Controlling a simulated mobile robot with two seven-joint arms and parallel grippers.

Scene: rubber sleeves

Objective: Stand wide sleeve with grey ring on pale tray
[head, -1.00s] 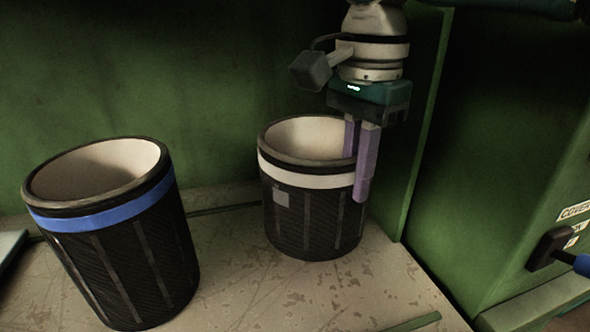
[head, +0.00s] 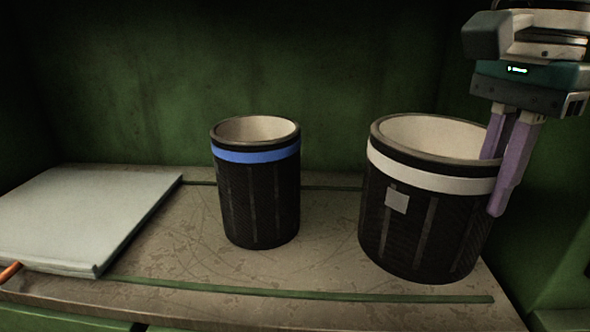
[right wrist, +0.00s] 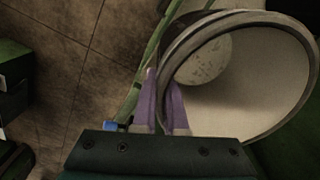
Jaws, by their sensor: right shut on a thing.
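The wide sleeve (head: 425,235) is dark and ribbed, with a pale grey ring near its top and a small grey square on its side. It is upright at the right of the head view; whether its base touches the shelf I cannot tell. My right gripper (head: 494,180) is shut on its right wall, one finger inside and one outside. The right wrist view shows the sleeve's rim (right wrist: 240,18) and my fingers (right wrist: 161,82) across its wall. The pale tray (head: 80,215) lies flat at the left, empty. My left gripper is not in view.
A narrower dark sleeve with a blue ring (head: 256,205) stands upright between the tray and the wide sleeve. A green strip (head: 330,295) runs along the shelf's front. A green wall (head: 330,60) closes the back. An orange item (head: 9,272) shows at the tray's front left corner.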

